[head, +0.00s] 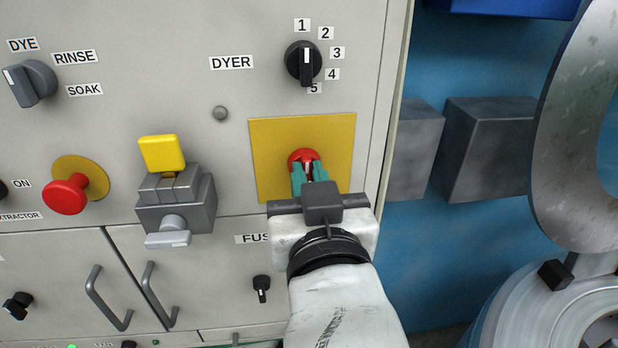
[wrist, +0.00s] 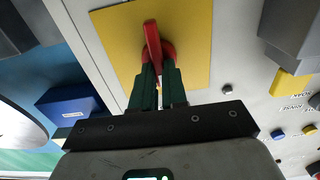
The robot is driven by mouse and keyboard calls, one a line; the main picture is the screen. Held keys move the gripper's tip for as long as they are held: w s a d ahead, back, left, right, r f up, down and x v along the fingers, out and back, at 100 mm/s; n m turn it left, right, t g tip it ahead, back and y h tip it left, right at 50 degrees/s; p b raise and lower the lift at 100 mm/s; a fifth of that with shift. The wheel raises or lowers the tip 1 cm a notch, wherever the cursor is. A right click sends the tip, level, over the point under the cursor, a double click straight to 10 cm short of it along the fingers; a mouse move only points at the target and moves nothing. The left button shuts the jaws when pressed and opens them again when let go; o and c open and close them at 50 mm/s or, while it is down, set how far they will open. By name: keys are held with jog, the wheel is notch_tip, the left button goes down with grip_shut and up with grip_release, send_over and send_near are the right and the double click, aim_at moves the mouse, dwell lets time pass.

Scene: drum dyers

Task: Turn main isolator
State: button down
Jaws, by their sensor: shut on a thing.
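The main isolator is a red rotary handle (head: 301,157) on a square yellow plate (head: 262,150) on the grey panel. It also shows in the wrist view as a red handle (wrist: 152,40) on the yellow plate (wrist: 112,40). My gripper (head: 308,170) has green fingers that are shut on the red handle. In the wrist view my gripper (wrist: 158,72) has one finger on each side of the handle's lower part. The fingers hide part of the handle in the head view. No lettering shows on the yellow plate.
A black DYER selector (head: 304,63) sits above the plate. A grey switch block with a yellow flap (head: 162,153) and a red mushroom button (head: 65,194) lie to the left. Door handles (head: 105,300) stick out below left. A large metal ring (head: 560,130) stands at right.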

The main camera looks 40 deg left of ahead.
jog(key=shift+m, duration=0.4)
jog(key=m+p, duration=0.1)
jog(key=m, duration=0.2)
jog(key=shift+w+d+m, duration=0.1)
jog(key=shift+m, duration=0.3)
jog(key=m, duration=0.4)
jog(key=shift+f+m, duration=0.15)
jog(key=shift+m, duration=0.15)
jog(key=m, duration=0.4)
jog(key=shift+w+f, duration=0.1)
jog(key=m, duration=0.4)
jog(key=shift+d+f+m, duration=0.1)
jog(key=shift+f+m, duration=0.05)
jog(key=shift+m, duration=0.45)
jog(key=c, duration=1.2)
grip_release()
jog(key=shift+o, duration=0.2)
